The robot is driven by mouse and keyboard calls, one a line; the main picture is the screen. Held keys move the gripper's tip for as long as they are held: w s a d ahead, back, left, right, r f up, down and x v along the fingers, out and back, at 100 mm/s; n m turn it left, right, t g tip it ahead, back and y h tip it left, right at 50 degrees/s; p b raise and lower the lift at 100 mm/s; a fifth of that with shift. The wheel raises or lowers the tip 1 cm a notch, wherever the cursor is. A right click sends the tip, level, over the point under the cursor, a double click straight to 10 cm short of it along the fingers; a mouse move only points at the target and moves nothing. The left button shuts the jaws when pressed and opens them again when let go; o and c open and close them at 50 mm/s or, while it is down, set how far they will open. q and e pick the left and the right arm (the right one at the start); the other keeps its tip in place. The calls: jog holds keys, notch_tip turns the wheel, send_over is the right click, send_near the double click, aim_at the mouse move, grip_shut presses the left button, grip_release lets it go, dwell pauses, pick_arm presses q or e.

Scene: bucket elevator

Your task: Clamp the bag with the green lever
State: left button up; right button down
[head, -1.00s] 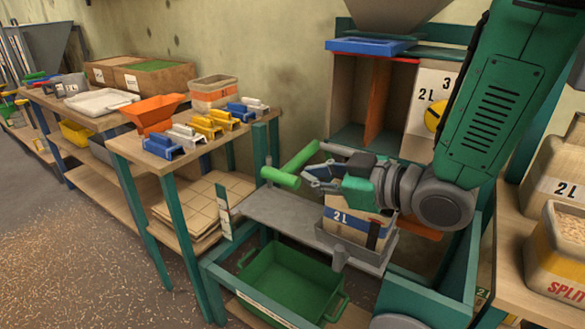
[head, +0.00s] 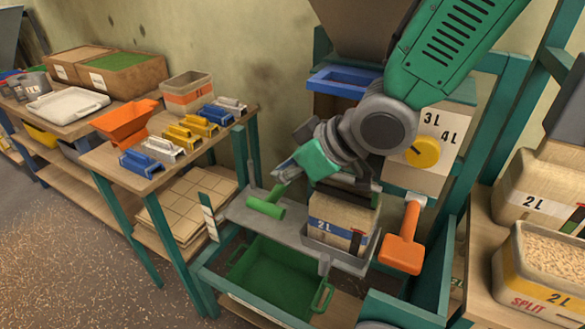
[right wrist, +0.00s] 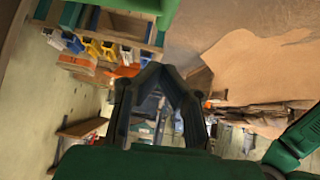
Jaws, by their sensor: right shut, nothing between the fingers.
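The bag (head: 335,222), a tan pouch marked 2L with a blue band, stands upright in a grey tray on the metal shelf. A dark bar (head: 347,186) lies across its top; I cannot tell how tightly it presses. The green lever (head: 265,207) has its thick handle low at the left of the shelf. My right gripper (head: 277,178) is shut and empty, just above and behind the green handle; I cannot tell whether they touch. Its closed fingers show in the right wrist view (right wrist: 165,78). My left gripper is not in view.
An orange handle (head: 402,245) hangs right of the bag. A green crate (head: 270,280) sits below the shelf. A panel with a yellow knob (head: 422,152) stands behind.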

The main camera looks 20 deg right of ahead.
jog(key=b, duration=0.1)
send_over(268, 204)
jog(key=f, duration=0.4)
jog(key=shift+a+f, duration=0.2)
jog(key=shift+s+d+f+b, duration=0.1)
jog(key=shift+d+f+b, duration=0.1)
jog(key=shift+f, duration=0.4)
jog(key=shift+s+d+f+b, duration=0.1)
jog(key=shift+f+b, duration=0.05)
jog(key=shift+f, duration=0.45)
jog(key=shift+w+d+f, duration=0.1)
jog(key=shift+f, duration=0.45)
jog(key=shift+f, duration=0.15)
jog(key=shift+a+f+b, duration=0.2)
jog(key=shift+f+b, duration=0.25)
jog(key=shift+f, duration=0.4)
jog(key=shift+r, duration=0.15)
